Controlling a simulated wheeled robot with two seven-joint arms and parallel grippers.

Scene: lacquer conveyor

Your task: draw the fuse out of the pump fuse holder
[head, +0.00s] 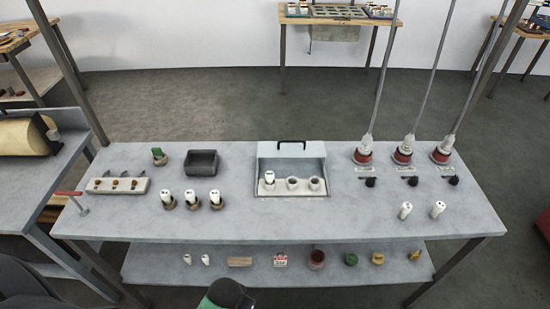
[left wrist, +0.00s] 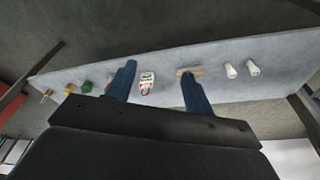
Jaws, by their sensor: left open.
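An open grey box (head: 258,191) with a raised lid (head: 291,149) is set in the middle of the workbench. It has three round holders in a row. A white fuse (head: 269,177) with a dark mark stands upright in the left one. The middle holder (head: 292,184) and right holder (head: 315,185) look empty. I cannot read which holder is the pump's. My left gripper (left wrist: 158,70) is open and empty in the left wrist view, pointing toward the lower shelf. It is apart from the box, which that view does not show. My right gripper is not in view.
White cylinders in dark bases (head: 191,204) stand front left of the box. Two loose white cylinders (head: 405,210) stand front right. Red-based units with rising rods (head: 403,154) stand back right. A lower shelf (head: 330,275) holds small items. The bench front (head: 300,223) is clear.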

